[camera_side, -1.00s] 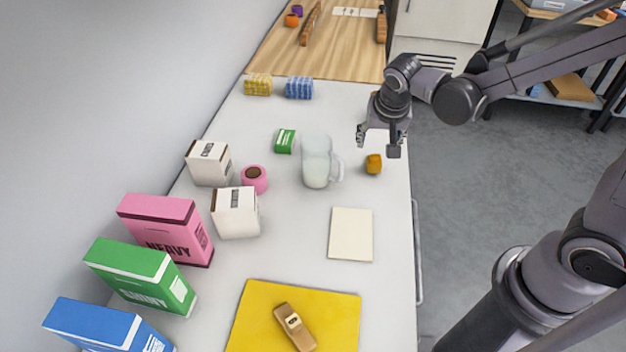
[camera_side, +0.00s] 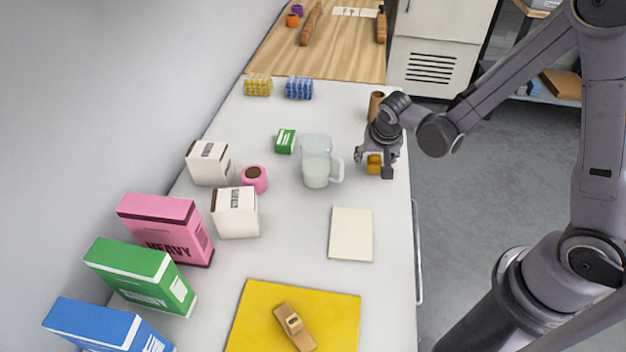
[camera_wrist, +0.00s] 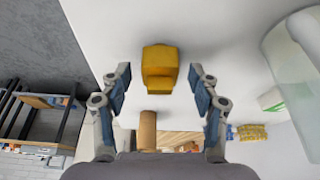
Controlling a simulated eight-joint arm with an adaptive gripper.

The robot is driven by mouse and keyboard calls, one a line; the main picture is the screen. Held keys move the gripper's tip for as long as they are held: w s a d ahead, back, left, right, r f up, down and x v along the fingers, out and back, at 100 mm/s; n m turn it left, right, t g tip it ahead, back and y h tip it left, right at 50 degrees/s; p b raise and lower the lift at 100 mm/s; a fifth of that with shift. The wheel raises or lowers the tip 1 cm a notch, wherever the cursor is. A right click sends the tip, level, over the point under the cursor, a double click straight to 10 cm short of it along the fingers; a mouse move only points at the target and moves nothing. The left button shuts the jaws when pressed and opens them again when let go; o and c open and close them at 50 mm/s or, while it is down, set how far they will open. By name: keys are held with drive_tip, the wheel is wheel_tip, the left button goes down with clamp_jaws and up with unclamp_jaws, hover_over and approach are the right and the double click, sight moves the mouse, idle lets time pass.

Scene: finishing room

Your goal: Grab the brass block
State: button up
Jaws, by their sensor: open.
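The brass block (camera_side: 374,163) is a small golden-yellow block standing on the white counter, partly hidden by my gripper in the side view. My gripper (camera_side: 376,168) is low over the counter, with its fingers on either side of the block. In the wrist view the block (camera_wrist: 160,68) shows in the middle, just beyond the fingertips of my gripper (camera_wrist: 160,80). The blue-padded fingers are apart, with clear gaps between them and the block. Nothing is held.
A clear pitcher (camera_side: 316,165) stands close to the left of the block, its handle towards my gripper. A brown cylinder (camera_side: 376,105) stands behind my gripper. A cream pad (camera_side: 351,235) lies in front. The counter's right edge is close by.

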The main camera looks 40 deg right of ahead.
drive_tip(key=shift+d+f, duration=0.1)
drive_tip(key=shift+f, duration=0.15)
clamp_jaws()
drive_tip(key=shift+w+r, duration=0.1)
